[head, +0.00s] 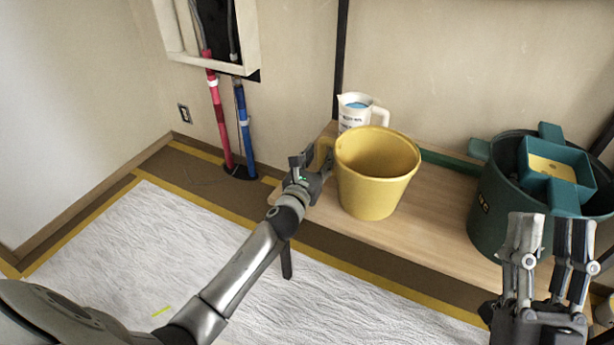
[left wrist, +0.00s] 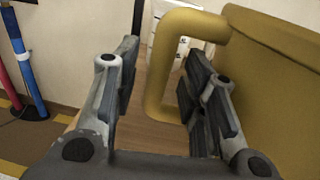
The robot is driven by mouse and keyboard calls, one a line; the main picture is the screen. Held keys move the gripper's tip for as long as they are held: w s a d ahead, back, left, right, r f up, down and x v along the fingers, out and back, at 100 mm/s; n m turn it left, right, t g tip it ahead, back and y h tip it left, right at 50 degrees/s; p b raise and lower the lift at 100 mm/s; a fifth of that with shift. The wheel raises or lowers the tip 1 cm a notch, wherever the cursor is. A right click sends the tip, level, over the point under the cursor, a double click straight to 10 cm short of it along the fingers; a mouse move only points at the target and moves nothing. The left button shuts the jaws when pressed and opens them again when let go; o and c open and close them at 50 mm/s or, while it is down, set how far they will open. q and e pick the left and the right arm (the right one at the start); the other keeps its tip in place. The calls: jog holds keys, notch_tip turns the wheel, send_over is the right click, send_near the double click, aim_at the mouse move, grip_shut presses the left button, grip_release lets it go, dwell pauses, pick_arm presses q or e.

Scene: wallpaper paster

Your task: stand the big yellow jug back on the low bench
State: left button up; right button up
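The big yellow jug (head: 372,182) stands upright on the low wooden bench (head: 430,235), near its left end. Its handle (left wrist: 157,75) points left, toward my left gripper. My left gripper (head: 304,172) is at the handle. In the left wrist view its fingers (left wrist: 160,88) are apart, one on each side of the handle's upright part, with visible gaps. The right finger is between the handle and the jug wall (left wrist: 270,95). My right gripper (head: 548,232) is open and empty at the lower right, in front of the green bucket.
A white measuring jug (head: 358,110) with blue content stands behind the yellow jug. A dark green bucket (head: 490,195) with a teal tray (head: 556,172) stands on the right. Red and blue pipes (head: 221,125) run down the wall at left. A white sheet (head: 140,240) covers the floor.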

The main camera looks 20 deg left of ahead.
pick_arm(q)
jog(key=s+p, duration=0.1)
jog(key=s, duration=0.8)
jog(key=s+d+r+n+t+h, duration=0.1)
jog(key=s+d+r+n+h, duration=0.2)
jog(key=n, duration=1.3)
jog(key=s+d+r+n+t+h, duration=0.2)
jog(key=s+d+r+n, duration=0.8)
jog(key=r+n, duration=0.5)
jog(key=shift+s+n+h, duration=0.6)
jog(key=shift+s+n, duration=0.2)
jog(key=shift+s, duration=0.15)
pick_arm(e)
jog(key=w+f+g+h, duration=0.1)
jog(key=w+f+g, duration=0.2)
jog(key=f, duration=0.3)
jog(key=shift+w+f+g+h, duration=0.2)
jog(key=shift+w+g+h, duration=0.15)
jog(key=shift+g, duration=0.45)
jog(key=shift+a, duration=0.1)
